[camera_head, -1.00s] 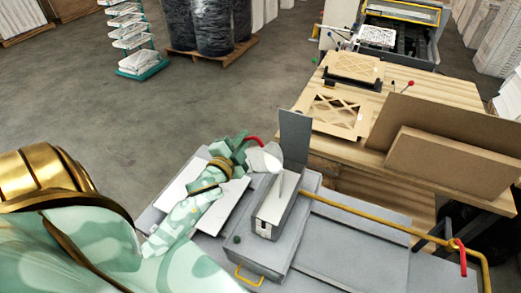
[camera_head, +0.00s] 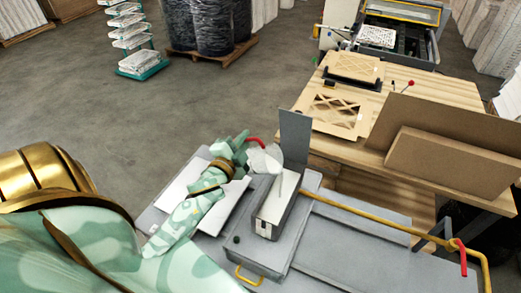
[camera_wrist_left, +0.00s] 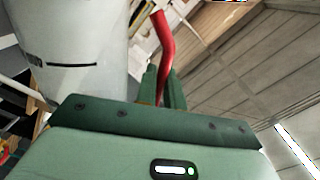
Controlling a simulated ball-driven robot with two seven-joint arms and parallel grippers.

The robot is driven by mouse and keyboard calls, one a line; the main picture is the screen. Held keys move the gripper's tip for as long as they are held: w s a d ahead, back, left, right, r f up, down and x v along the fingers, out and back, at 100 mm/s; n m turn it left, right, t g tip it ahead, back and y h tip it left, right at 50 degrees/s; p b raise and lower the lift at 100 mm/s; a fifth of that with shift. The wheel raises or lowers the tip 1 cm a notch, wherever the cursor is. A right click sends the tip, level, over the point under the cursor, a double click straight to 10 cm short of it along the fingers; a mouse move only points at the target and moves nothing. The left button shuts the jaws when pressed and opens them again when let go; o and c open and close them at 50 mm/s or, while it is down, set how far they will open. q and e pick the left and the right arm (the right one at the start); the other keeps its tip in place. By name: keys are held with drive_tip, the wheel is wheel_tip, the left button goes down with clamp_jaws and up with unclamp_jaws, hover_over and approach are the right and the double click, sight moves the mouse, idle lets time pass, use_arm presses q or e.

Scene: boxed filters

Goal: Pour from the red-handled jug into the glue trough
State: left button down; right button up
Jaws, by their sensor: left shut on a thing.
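The jug (camera_head: 265,160) is pale grey-white and tilted, its mouth toward the trough. Its red handle (camera_head: 256,141) shows at the top. My left gripper (camera_head: 242,150) is shut on this handle. In the left wrist view the red handle (camera_wrist_left: 166,45) passes between the green fingers, and the jug's wall (camera_wrist_left: 75,55) fills the left side. The glue trough (camera_head: 264,228) is a narrow grey box with white inside, below and right of the jug. A thin pale line runs from the jug's mouth down to the trough. My right gripper is out of view.
An upright grey plate (camera_head: 295,137) stands behind the trough. A yellow pipe (camera_head: 365,222) with a red lever (camera_head: 461,256) runs to the right. A wooden table (camera_head: 345,148) with brown boards (camera_head: 450,163) lies beyond. A yellow handle (camera_head: 247,277) is on the machine's front.

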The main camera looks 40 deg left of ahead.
use_arm(q)
drive_tip(key=shift+w+d+f+m+b, duration=0.15)
drive_tip(key=shift+d+f+m+b, duration=0.2)
drive_tip(key=shift+d+m, duration=0.3)
drive_tip(key=shift+w+d+f+m+b, duration=0.1)
drive_tip(key=shift+d+f+m+b, duration=0.3)
drive_tip(key=shift+m, duration=0.35)
idle(6.6)
